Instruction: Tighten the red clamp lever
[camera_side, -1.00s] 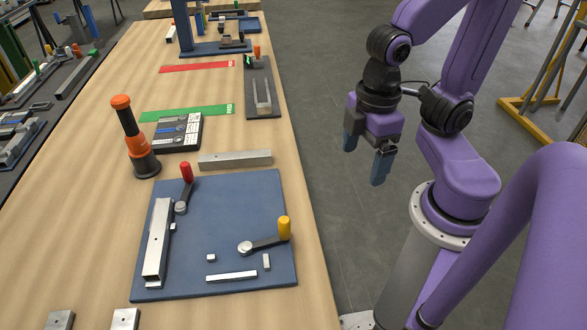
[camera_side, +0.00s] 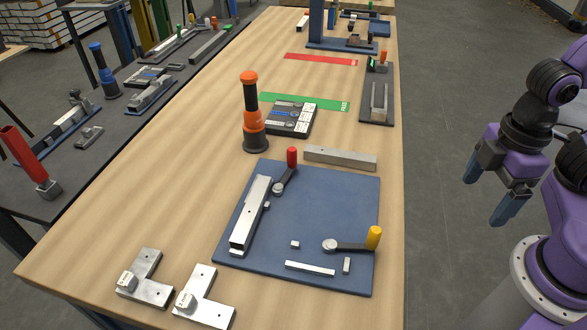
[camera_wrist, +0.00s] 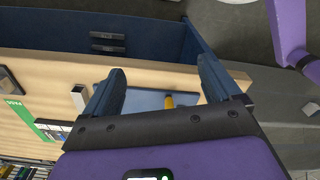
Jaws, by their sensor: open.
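The red clamp lever (camera_side: 289,168) stands at the upper left part of the blue fixture plate (camera_side: 310,215), its red grip up and its arm running down to a round pivot beside a metal bar (camera_side: 252,215). A yellow-handled lever (camera_side: 355,243) is at the plate's lower right; its yellow grip also shows in the wrist view (camera_wrist: 169,102). My gripper (camera_side: 487,196) is open and empty, off the table's right side and well away from the red lever. In the wrist view its blue fingers (camera_wrist: 158,85) stand apart. The red lever cannot be made out there.
A loose grey bar (camera_side: 341,158) lies behind the plate. An orange and black upright tool (camera_side: 253,115) stands at its back left, by a dark box (camera_side: 289,118). Two L-shaped metal brackets (camera_side: 148,283) (camera_side: 207,302) lie at the front left. The floor between table and arm is clear.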

